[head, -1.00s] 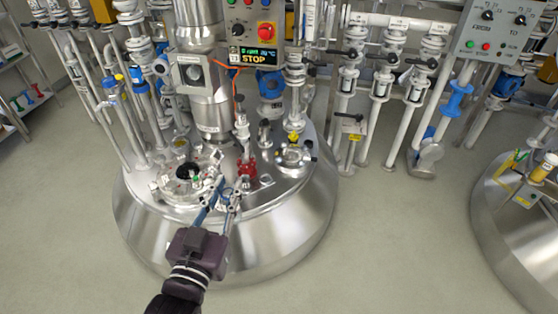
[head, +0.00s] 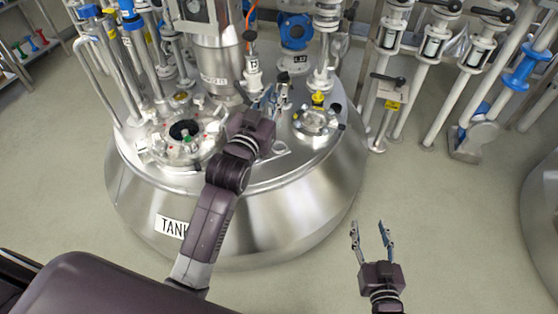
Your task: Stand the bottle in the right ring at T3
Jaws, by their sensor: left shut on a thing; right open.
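My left gripper (head: 265,98) is over the top of the steel tank (head: 285,215), close to a small metal fitting (head: 284,88). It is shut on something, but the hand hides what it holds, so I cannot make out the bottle. No ring can be told apart; the tank top under the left hand is covered by it. A fitting with a small label (head: 253,66), perhaps T3, stands just behind. My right gripper (head: 372,235) is open and empty, above the floor to the right of the tank.
An open round port (head: 184,130) is at the left of the tank top, and a capped port with a yellow part (head: 315,121) at the right. Pipes and valves (head: 425,60) crowd the back.

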